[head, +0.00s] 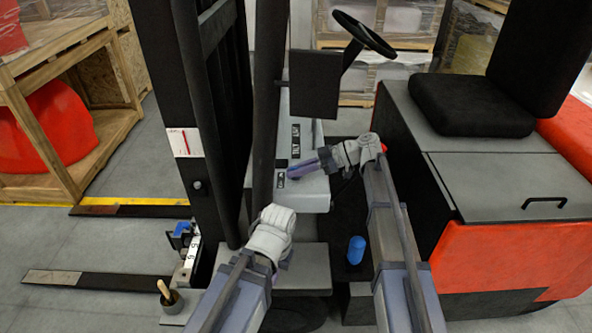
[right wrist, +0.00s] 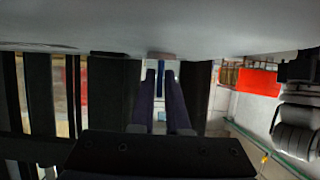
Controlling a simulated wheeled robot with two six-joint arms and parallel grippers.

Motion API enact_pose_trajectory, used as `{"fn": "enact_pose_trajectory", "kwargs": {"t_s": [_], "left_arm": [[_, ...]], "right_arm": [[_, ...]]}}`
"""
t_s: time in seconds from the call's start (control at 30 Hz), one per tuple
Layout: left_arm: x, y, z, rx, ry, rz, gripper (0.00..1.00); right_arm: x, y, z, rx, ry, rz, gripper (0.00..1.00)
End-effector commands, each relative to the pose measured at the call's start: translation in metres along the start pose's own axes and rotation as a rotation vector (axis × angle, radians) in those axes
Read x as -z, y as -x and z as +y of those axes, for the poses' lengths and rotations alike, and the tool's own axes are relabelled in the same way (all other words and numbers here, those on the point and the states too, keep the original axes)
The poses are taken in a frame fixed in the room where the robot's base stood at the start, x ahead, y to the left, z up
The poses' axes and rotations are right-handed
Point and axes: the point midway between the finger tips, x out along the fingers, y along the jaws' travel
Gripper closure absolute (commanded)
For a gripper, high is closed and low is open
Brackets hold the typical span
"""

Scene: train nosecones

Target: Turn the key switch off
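My right gripper (head: 294,172) reaches left over the top of the grey console (head: 300,196) of the forklift in the head view. Its purple fingers, also in the right wrist view (right wrist: 160,78), stand apart with a gap. A narrow blue piece (right wrist: 161,78) shows in or beyond that gap; I cannot tell if it is the key or touches a finger. A small dark label plate (head: 281,180) is on the console by the fingertips. The key switch itself is not clearly seen. My left gripper (head: 287,262) is mostly hidden behind its own wrist, low in front of the console.
A black mast post (head: 267,110) rises left of the console. A dark panel (head: 315,84) and steering wheel (head: 364,33) stand above it. The black seat (head: 470,104) is to the right. A blue cylinder (head: 356,249) stands on the floor plate. A wooden crate (head: 80,110) is far left.

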Motion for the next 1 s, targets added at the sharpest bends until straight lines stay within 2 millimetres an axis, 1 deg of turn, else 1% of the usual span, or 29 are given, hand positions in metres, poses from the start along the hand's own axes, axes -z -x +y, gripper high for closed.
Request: {"fn": "enact_pose_trajectory", "kwargs": {"t_s": [0.03,0.2,0.47,0.57,0.8,0.9,1.0], "left_arm": [[0.0,0.0,0.0,0.0,0.0,0.0,1.0],[0.0,0.0,0.0,0.0,0.0,0.0,1.0],[0.0,0.001,0.0,0.0,0.0,0.0,1.0],[0.0,0.007,-0.001,0.0,0.0,0.0,1.0],[-0.001,0.023,-0.002,0.0,0.0,0.0,1.0],[-0.002,0.027,-0.003,0.0,0.0,0.0,1.0],[-0.002,0.029,-0.003,0.0,0.0,0.0,1.0]], "right_arm": [[0.0,0.0,0.0,0.0,0.0,0.001,0.8],[0.001,0.0,0.0,-0.002,0.0,0.003,0.62],[0.002,0.002,0.001,-0.003,-0.001,0.005,0.62],[0.003,0.013,0.001,-0.005,-0.001,0.005,0.62],[0.004,0.053,0.001,-0.005,-0.001,0.004,0.62],[0.003,0.065,0.001,-0.004,-0.001,0.004,0.62],[0.002,0.073,0.001,-0.003,-0.001,0.004,0.62]]}}
